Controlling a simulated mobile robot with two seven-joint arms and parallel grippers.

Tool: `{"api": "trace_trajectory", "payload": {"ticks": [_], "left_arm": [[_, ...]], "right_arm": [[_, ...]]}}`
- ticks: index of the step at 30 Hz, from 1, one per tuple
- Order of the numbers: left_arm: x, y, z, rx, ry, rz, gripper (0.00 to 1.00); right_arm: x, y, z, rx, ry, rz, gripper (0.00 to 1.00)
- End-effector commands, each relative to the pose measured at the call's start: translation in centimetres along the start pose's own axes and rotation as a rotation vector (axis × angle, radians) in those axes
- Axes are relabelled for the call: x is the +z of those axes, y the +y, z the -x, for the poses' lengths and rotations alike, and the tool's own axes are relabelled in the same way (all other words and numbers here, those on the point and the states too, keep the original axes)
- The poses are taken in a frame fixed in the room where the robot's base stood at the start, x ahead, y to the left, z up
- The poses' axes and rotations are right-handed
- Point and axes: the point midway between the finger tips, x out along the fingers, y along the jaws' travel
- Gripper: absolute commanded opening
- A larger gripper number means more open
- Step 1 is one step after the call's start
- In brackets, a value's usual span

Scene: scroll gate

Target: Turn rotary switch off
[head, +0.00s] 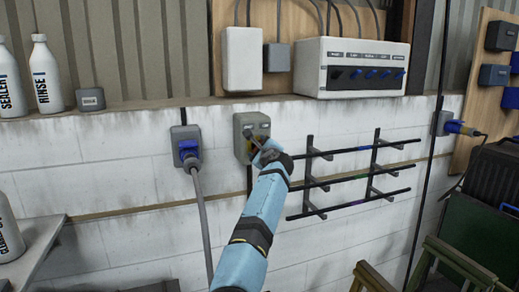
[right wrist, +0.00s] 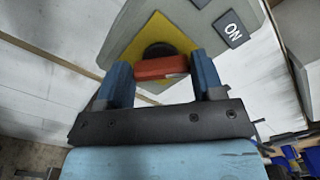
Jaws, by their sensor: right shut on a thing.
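The rotary switch is a grey box (head: 245,124) on the white block wall in the head view, with two small labels and a yellow plate. The box (right wrist: 130,22) also shows in the right wrist view, with its yellow plate (right wrist: 157,30), a dark round hub (right wrist: 160,50) and a red handle (right wrist: 160,69). An "ON" label (right wrist: 232,30) is at upper right there. My right gripper (right wrist: 163,75) is shut on the red handle, one finger on each side. In the head view, my right gripper (head: 257,146) covers the handle. My left gripper is not in view.
A blue plug and socket (head: 186,143) with a hanging cable is left of the switch. A black wall rack (head: 350,177) is close on the right. A control box with dark switches (head: 350,68) and bottles (head: 45,75) stand on the ledge above.

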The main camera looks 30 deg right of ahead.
Motion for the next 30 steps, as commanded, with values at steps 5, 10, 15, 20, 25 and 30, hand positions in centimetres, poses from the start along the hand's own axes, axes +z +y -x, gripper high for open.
{"api": "trace_trajectory", "payload": {"ticks": [5, 10, 15, 20, 25, 30], "left_arm": [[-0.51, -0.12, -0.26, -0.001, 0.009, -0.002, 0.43], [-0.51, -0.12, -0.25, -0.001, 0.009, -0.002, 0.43], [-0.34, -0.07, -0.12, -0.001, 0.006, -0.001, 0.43], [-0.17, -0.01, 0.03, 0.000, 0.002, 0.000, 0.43], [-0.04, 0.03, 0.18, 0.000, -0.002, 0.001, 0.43], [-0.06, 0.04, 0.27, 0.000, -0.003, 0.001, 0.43]], "right_arm": [[0.03, -0.27, -0.03, -0.005, 0.000, 0.083, 0.38], [0.02, -0.23, -0.03, -0.005, 0.000, 0.214, 0.38], [0.05, -0.25, -0.03, -0.007, 0.000, 0.373, 0.38], [0.10, -0.24, -0.03, -0.009, 0.000, 0.527, 0.38], [0.08, -0.20, -0.02, -0.009, 0.000, 0.688, 0.38], [0.02, -0.24, -0.01, -0.011, 0.002, 0.849, 0.38]]}}
